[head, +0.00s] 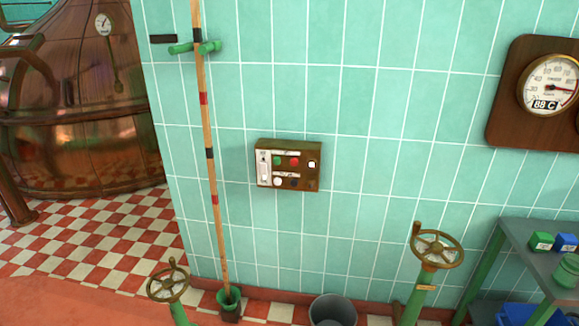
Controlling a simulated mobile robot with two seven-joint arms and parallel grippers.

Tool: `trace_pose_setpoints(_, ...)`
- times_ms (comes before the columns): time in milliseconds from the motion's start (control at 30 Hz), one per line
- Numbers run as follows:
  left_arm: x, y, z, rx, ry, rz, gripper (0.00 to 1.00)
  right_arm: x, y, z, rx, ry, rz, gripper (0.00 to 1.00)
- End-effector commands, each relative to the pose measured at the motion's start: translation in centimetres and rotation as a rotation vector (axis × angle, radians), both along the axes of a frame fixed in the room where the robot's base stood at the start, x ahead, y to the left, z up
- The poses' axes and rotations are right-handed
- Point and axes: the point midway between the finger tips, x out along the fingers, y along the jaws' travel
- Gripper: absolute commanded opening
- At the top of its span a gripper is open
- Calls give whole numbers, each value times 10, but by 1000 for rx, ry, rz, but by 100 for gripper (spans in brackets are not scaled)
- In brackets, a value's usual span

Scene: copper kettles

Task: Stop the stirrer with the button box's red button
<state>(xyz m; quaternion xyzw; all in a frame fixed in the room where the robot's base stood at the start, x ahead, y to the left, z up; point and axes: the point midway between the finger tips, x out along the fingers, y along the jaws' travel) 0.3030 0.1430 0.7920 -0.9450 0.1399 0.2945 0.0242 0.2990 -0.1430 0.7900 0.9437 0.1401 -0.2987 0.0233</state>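The button box (311,177) is a brown box mounted on the tiled wall near the middle of the head view. Its pale face carries several buttons. The red button (294,161) is in the upper row, just right of a green button (278,160). A white button sits below them, with dark ones beside it. Neither of my grippers is in view. The stirrer itself cannot be made out.
A wooden pole (205,130) stands against the wall left of the box. Two valve handwheels, left (168,283) and right (437,249), and a grey bucket (333,309) stand below. A table (527,247) is at right, under a gauge (549,86). A copper kettle (75,90) is far left.

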Motion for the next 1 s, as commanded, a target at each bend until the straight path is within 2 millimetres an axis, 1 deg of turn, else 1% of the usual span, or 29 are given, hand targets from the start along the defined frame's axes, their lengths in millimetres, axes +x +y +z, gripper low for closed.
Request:
trace_pose_setpoints(433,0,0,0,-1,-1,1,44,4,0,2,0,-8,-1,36)
trace_pose_setpoints(867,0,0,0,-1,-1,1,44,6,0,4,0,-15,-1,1)
trace_pose_setpoints(1000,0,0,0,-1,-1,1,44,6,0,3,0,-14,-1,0)
